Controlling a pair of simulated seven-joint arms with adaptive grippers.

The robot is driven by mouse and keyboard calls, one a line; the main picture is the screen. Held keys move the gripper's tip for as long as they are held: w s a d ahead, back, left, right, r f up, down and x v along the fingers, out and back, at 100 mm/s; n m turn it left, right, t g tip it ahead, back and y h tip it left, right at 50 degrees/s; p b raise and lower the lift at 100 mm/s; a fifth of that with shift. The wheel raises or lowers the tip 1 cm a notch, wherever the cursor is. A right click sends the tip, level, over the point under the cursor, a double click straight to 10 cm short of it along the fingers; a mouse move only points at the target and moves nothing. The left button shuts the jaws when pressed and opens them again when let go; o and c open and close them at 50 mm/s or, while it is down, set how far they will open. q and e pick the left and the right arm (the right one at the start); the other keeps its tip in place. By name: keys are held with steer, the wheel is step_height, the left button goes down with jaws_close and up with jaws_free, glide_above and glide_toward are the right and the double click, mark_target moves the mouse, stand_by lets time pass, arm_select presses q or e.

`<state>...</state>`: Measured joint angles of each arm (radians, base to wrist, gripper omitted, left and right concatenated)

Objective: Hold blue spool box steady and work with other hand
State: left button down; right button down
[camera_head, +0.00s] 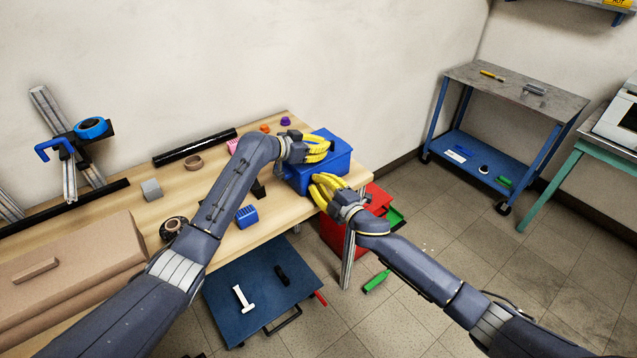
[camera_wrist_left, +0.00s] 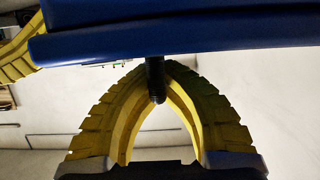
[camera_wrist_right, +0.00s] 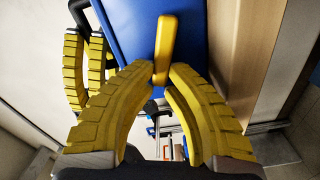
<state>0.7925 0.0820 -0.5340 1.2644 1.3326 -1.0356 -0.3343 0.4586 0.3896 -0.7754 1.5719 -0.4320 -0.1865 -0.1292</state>
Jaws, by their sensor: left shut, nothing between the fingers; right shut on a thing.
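The blue spool box (camera_head: 338,166) stands at the right end of the wooden table. My left gripper (camera_head: 322,150) is shut at the upper part of the box, with nothing between its fingers. In the left wrist view its fingertips (camera_wrist_left: 157,72) meet just below a blue edge (camera_wrist_left: 200,35), by a dark rod. My right gripper (camera_head: 322,188) is at the box's near side. In the right wrist view its fingertips (camera_wrist_right: 158,75) are shut on a slim yellow piece (camera_wrist_right: 166,45) in front of the blue surface. Where that piece attaches is hidden.
A blue brush-like block (camera_head: 246,216), a black tube (camera_head: 195,146) and a tape roll (camera_head: 173,227) lie on the wooden table (camera_head: 225,165). Red bins (camera_head: 335,236) stand below the table's right end. A cart (camera_head: 515,88) stands at the back right.

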arm_select(q)
steer(key=shift+s+a+f, duration=0.1)
steer(key=shift+f, duration=0.45)
arm_select(e)
steer(key=c, duration=1.4)
jaws_free()
steer(key=shift+o, duration=0.2)
steer(key=v, duration=1.2)
arm_select(q)
steer(key=c, duration=1.6)
jaws_free()
steer(key=shift+r, duration=0.1)
steer(key=shift+o, duration=0.4)
steer(key=shift+r, duration=0.3)
